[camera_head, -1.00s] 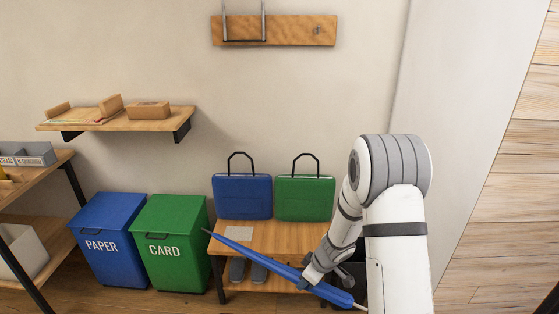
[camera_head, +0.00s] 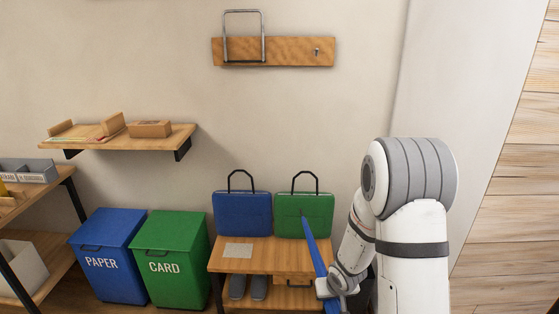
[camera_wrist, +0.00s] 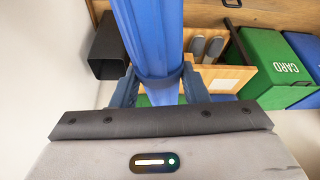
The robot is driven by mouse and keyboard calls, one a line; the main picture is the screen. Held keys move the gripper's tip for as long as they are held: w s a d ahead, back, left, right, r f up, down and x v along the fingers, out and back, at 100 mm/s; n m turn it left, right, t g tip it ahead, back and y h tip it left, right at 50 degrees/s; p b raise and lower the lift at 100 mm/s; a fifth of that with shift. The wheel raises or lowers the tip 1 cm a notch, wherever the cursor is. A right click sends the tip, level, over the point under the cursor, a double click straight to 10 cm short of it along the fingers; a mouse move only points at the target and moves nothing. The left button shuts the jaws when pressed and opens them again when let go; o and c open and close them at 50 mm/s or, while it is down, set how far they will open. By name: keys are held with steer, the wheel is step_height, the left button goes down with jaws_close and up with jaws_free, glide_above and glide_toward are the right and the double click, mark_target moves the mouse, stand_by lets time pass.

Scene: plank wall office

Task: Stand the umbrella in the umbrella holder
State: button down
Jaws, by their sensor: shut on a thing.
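A closed blue umbrella (camera_head: 314,248) is held in my gripper (camera_head: 337,288), its thin end pointing up and slightly left in front of the green bag. In the wrist view, the fingers of my gripper (camera_wrist: 159,88) are shut on the umbrella (camera_wrist: 152,40) around a dark blue band. A black, square, open-topped box (camera_wrist: 107,48), which looks like the umbrella holder, stands at the left in the wrist view, apart from the umbrella. In the head view my arm mostly hides that spot. The umbrella's lower end runs out of the head view.
A wooden bench (camera_head: 238,262) bears a blue bag (camera_head: 242,214) and a green bag (camera_head: 290,228), with grey shoes (camera_head: 248,287) below. Blue PAPER (camera_head: 105,265) and green CARD (camera_head: 168,265) bins stand left. A wall shelf (camera_head: 170,138) and a peg board (camera_head: 290,52) are above.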

steer(key=shift+s+d+r+m, duration=0.2)
steer(key=shift+s+r+m, duration=0.1)
steer(key=shift+s+m, duration=0.2)
